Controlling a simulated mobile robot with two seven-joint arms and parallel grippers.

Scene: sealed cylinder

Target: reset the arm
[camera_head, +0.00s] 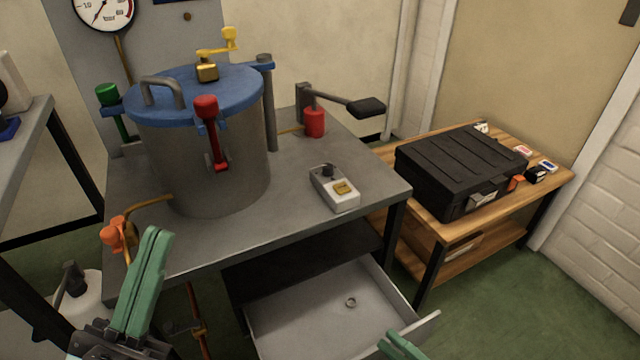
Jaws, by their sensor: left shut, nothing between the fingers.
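My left gripper (157,238) has green fingers, shut and empty, pointing up at the lower left in front of the table's front edge. My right gripper (402,346) shows only a green finger part at the bottom edge, by the open drawer's front; the rest is cut off. A grey metal cylinder (205,160) with a blue lid (225,88) stands on the grey table (290,210). Red (206,108), green (107,95) and yellow (229,38) handled clamps sit around the lid.
An open drawer (300,330) under the table holds a small ring (350,302). A grey-white control box (335,188) and a red cylinder with a black-handled lever (314,122) are on the table. A black case (455,170) lies on a wooden bench (450,232). An orange valve (117,235) is near my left gripper.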

